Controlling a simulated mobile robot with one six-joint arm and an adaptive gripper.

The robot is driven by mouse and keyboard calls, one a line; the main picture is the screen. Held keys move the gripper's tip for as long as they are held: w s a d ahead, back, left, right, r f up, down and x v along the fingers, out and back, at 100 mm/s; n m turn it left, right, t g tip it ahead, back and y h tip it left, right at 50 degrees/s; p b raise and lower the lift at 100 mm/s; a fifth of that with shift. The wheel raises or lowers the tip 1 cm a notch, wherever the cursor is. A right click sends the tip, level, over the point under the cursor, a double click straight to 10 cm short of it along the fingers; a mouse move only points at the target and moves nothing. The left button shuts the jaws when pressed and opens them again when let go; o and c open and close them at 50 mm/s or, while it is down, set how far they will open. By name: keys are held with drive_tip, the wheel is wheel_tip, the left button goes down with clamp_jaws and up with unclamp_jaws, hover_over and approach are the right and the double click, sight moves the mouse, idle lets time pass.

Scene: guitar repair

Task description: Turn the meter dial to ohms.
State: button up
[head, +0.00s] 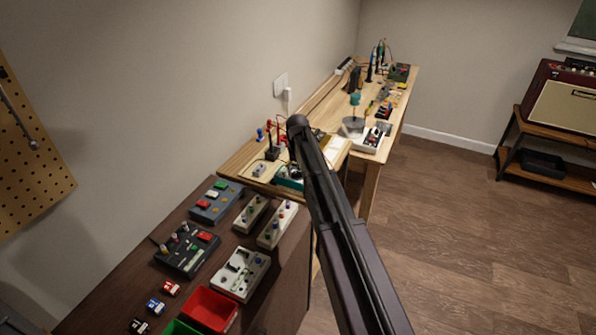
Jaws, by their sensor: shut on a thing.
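A teal-green cased device (289,182), perhaps the meter, sits on the near end of the wooden bench, partly hidden by my arm. Its dial and markings are too small and too covered to read. My arm rises from the lower right to a rounded joint over the bench. My gripper does not show; it seems hidden behind the arm, so I cannot see what it touches.
The wooden bench (243,157) runs along the wall. A dark stand with red clips (272,153) is left of the teal device. The dark cabinet in front holds several pedals (240,273) and a red bin (209,309). The floor (450,230) at right is clear.

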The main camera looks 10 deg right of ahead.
drive_tip(key=o, duration=1.2)
drive_tip(key=shift+c, duration=0.2)
drive_tip(key=shift+m, duration=0.4)
drive_tip(key=m, duration=0.6)
wheel_tip(320, 180, up, 14)
drive_tip(key=p, duration=1.4)
drive_tip(key=s+f+n+b, duration=0.2)
drive_tip(key=s+f+b, duration=0.2)
drive_tip(key=s, duration=0.6)
drive_tip(key=s+f+n+b, duration=0.2)
drive_tip(key=s+f+b, duration=0.3)
drive_tip(key=s, duration=0.5)
drive_tip(key=s+f+n+b, duration=0.3)
drive_tip(key=s+f+b, duration=0.2)
drive_tip(key=s, duration=0.5)
drive_tip(key=shift+s+a, duration=0.25)
drive_tip(key=shift+a, duration=0.1)
